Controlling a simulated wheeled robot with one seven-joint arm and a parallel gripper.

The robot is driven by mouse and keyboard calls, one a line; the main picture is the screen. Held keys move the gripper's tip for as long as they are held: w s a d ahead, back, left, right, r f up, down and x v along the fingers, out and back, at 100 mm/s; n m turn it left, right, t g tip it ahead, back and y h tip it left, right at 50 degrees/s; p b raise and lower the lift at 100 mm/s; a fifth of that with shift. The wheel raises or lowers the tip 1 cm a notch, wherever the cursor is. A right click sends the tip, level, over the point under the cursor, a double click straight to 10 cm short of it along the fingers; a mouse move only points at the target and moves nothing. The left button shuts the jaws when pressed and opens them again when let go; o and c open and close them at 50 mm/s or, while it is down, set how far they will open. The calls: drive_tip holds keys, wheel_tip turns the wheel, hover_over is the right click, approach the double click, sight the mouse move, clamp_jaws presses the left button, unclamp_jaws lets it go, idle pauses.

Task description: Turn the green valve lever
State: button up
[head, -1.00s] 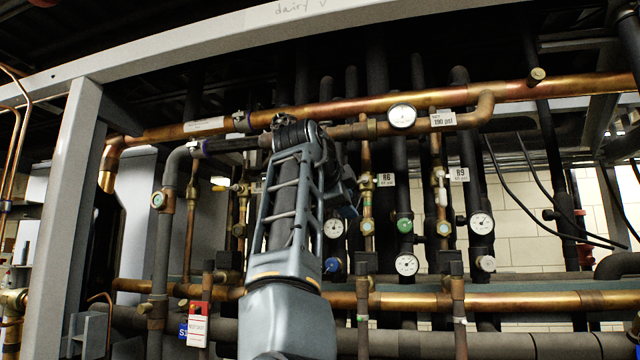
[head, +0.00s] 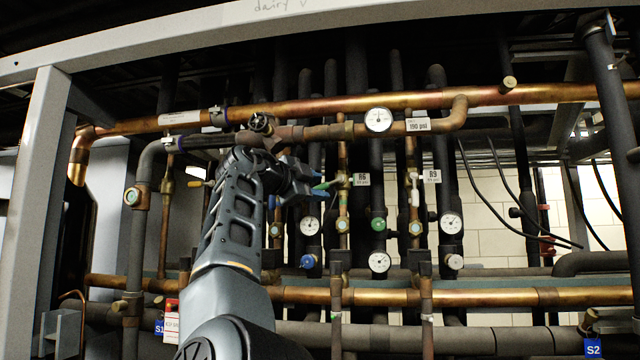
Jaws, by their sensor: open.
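A small green lever (head: 328,185) shows beside the valve on the thin copper pipe, just left of the R6 tag (head: 361,179). My gripper (head: 314,182) reaches right from my arm, its fingertips close to the lever's left end. The gripper is open. The lever is small and partly overlapped by the fingertips. I cannot tell whether they touch it or whether it lies between them.
A thick copper pipe (head: 470,96) crosses above, with a round gauge (head: 379,120). More gauges (head: 380,262) and a green round cap (head: 378,224) sit below. A white lever (head: 415,190) stands at the R9 tag (head: 432,176). A grey frame post (head: 40,190) stands left.

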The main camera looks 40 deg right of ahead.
drive_tip(key=shift+w+d, duration=0.15)
drive_tip(key=shift+d, duration=0.95)
clamp_jaws()
